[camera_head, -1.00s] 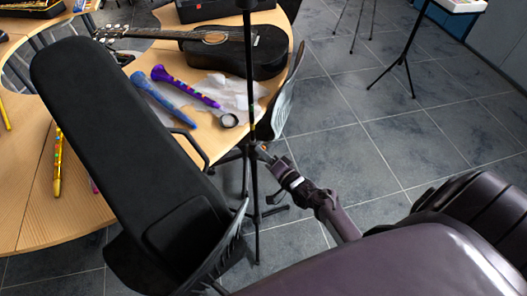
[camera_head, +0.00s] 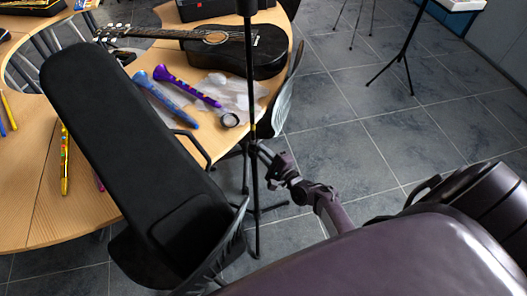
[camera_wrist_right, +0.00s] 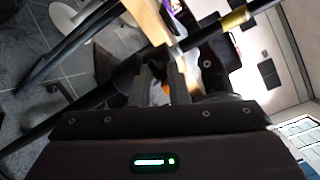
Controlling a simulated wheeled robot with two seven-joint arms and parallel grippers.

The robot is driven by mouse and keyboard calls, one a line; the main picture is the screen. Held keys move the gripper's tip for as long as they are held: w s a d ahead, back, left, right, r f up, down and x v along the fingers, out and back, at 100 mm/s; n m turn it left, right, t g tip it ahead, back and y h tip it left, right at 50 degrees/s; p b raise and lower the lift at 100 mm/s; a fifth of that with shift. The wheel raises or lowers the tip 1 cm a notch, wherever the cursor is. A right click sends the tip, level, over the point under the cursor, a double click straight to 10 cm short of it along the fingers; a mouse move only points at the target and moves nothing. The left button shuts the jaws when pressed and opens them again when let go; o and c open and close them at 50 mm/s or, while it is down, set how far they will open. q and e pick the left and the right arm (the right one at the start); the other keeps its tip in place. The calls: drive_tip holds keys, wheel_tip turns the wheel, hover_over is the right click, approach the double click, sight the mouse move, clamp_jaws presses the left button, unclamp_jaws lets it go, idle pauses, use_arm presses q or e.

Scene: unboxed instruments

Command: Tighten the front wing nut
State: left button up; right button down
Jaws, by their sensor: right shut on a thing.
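A black stand with a thin upright pole (camera_head: 251,85) and a tripod foot stands on the floor beside the wooden table. My right gripper (camera_head: 262,153) reaches the pole at mid height from the right, just below a small brass-coloured band. In the right wrist view the fingers (camera_wrist_right: 168,84) are close together at the pole, which crosses diagonally; its brass band (camera_wrist_right: 235,18) shows at upper right. They are shut on a small part at the pole, apparently the front wing nut, which the fingers hide. My left gripper is not in view.
The curved wooden table (camera_head: 33,190) holds a black guitar (camera_head: 255,50), a purple toy instrument (camera_head: 185,85) and a blue one (camera_head: 165,97). Open tiled floor (camera_head: 345,120) lies right of the stand.

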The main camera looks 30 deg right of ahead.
drive_tip(key=shift+r+m, duration=0.1)
drive_tip(key=shift+m, duration=0.8)
drive_tip(key=c, duration=1.3)
unclamp_jaws()
drive_tip(key=s, duration=0.2)
drive_tip(key=s+d, duration=0.1)
drive_tip(key=s, duration=0.4)
drive_tip(key=shift+s+d+p, duration=0.25)
drive_tip(key=shift+s+p, duration=0.05)
drive_tip(key=shift+p, duration=0.05)
